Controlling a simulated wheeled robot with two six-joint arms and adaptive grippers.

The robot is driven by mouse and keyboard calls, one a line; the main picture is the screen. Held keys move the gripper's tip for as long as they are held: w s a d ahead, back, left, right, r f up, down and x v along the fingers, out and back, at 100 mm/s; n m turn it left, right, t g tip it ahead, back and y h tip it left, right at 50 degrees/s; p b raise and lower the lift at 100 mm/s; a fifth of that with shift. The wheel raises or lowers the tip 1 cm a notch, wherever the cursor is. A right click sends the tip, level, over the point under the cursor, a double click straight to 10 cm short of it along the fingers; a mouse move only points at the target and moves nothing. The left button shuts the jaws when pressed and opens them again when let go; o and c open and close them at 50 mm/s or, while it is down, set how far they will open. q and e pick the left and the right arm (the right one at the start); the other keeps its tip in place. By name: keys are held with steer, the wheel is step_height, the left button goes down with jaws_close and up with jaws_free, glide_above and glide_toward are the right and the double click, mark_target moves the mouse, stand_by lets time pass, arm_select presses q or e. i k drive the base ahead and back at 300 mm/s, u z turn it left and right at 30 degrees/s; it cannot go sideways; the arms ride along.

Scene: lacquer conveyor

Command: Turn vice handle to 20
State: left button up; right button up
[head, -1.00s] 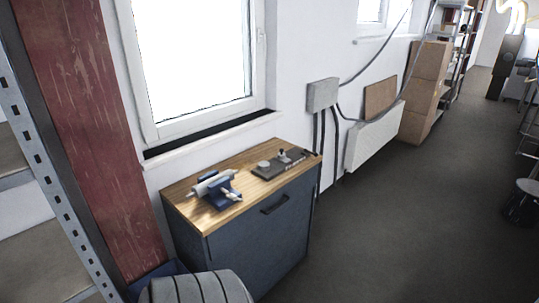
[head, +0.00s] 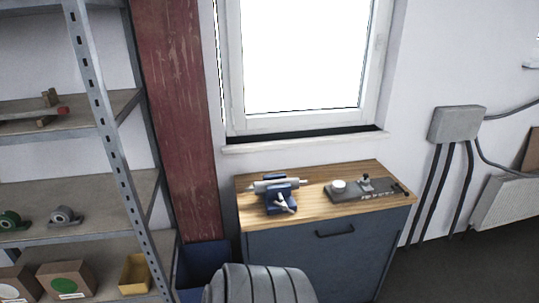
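A blue vice (head: 277,193) with a grey cylindrical body stands on the left part of the wooden top of a blue cabinet (head: 325,257). Its small light handle (head: 285,204) points down to the front right. A scale or number on the vice is too small to read. Neither of my grippers is in view.
A grey panel with a white knob (head: 339,187) lies right of the vice. A metal shelf (head: 60,190) with parts and boxes is at left. Dark floor (head: 440,275) is open at right.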

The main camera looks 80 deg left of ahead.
mark_target(284, 207)
steer(key=u, duration=0.95)
steer(key=i, duration=0.9)
steer(key=u, duration=0.9)
